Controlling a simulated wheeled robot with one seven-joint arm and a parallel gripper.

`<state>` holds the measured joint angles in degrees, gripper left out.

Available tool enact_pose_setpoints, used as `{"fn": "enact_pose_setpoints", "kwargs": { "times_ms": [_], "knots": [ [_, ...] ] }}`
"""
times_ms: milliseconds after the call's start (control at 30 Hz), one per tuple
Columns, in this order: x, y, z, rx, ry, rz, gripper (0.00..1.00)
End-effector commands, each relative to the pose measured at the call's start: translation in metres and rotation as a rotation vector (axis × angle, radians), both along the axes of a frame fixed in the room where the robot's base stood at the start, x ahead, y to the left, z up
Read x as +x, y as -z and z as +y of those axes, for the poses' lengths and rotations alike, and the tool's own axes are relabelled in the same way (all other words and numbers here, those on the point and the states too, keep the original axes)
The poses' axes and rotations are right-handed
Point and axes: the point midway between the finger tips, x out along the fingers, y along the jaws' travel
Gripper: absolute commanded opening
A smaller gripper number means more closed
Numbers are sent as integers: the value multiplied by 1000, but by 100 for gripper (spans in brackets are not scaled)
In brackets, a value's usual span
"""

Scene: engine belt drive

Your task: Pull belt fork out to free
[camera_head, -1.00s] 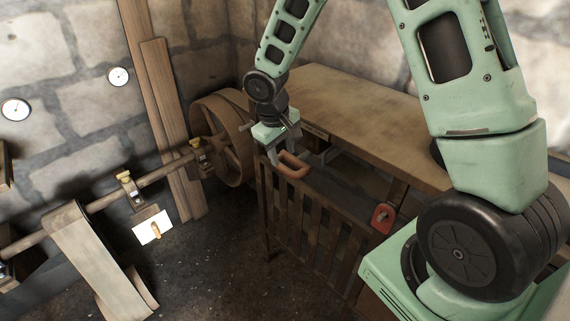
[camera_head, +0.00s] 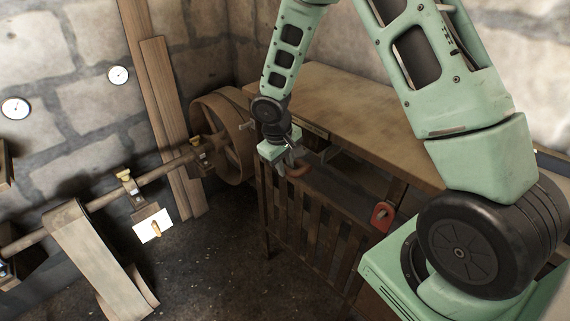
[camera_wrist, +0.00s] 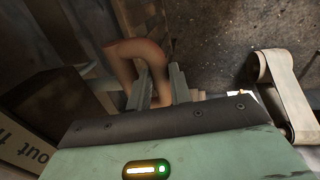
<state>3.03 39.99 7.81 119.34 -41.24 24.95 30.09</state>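The fingers are apart, with the handle's leg filling most of the gap. I cannot tell whether they press on it. The fork's far end is hidden.
The wooden bench (camera_head: 345,103) with a slatted front stands under my arm, with a red handle (camera_head: 382,216) on its right part. A large wheel (camera_head: 218,120), a shaft (camera_head: 160,172) and a pale belt (camera_head: 92,250) are at left. The floor between is clear.

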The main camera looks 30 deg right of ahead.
Motion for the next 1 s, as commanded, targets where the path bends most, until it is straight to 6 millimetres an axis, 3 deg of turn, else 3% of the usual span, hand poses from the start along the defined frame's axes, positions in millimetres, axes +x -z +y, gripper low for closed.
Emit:
{"fn": "enact_pose_setpoints", "kwargs": {
  "times_ms": [167, 500, 900, 933, 1000],
  "knots": [
    [-2, 2, 16, 0, -3, 0, 0],
    [-16, 2, 89, 1, -5, -2, 0],
    [-19, 0, 101, 5, -2, -1, 0],
    [-19, 0, 101, 5, -2, -1, 23],
    [-20, 0, 101, 5, -2, -1, 42]
  ]
}}
